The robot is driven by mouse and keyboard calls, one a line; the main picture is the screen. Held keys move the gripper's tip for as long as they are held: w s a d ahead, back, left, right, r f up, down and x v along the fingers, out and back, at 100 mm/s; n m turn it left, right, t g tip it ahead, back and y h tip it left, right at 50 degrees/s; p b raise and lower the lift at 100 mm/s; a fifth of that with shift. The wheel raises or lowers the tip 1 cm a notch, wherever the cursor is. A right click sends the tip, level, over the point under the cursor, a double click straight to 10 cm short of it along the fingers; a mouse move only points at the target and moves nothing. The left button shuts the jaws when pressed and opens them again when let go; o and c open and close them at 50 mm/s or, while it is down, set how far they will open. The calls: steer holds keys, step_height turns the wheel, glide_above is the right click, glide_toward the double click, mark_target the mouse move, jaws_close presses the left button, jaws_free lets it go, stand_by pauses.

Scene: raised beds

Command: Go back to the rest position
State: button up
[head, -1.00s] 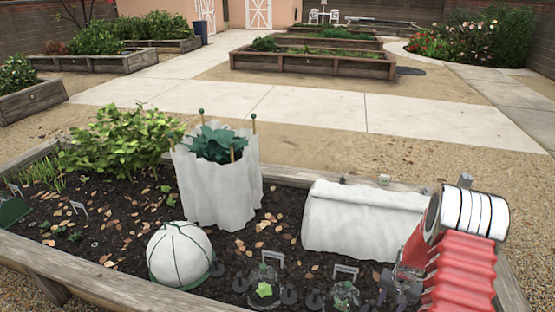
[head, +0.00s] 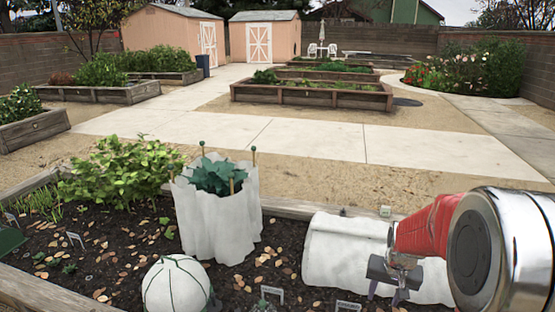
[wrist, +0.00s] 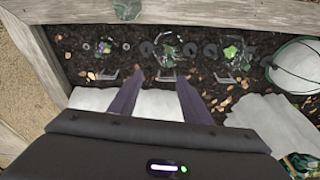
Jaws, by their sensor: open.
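My gripper (head: 388,285) shows at the right of the head view, in front of the white fabric tunnel (head: 335,265). In the wrist view, my gripper (wrist: 159,80) has two dark fingers spread apart, with nothing between them. It points down over the raised bed, and the white tunnel (wrist: 160,106) shows between and beside the fingers. My red and silver arm covers the right part of the tunnel in the head view.
Clear cloches over small plants (wrist: 168,50) stand in a row along the wooden bed edge (wrist: 220,12). A white dome (head: 175,285) and a tall white fabric sleeve (head: 217,220) stand left of the tunnel. A paved path lies behind the bed.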

steer(key=s+a+r+n+t, duration=0.1)
steer(key=s+a+r, duration=0.35)
steer(key=r, duration=0.25)
steer(key=s+a+r+n+t, duration=0.1)
steer(key=s+a+r, duration=0.3)
steer(key=s+r, duration=0.3)
steer(key=s+a+r+n, duration=0.1)
steer(key=s+a+r, duration=0.1)
steer(key=s, duration=0.3)
steer(key=s+a+r+n+t, duration=0.1)
steer(key=s+a+r, duration=0.2)
steer(key=s, duration=0.3)
steer(key=shift+s+a+y, duration=0.15)
steer(key=shift+y, duration=0.15)
steer(key=shift+r, duration=0.1)
stand_by(0.5)
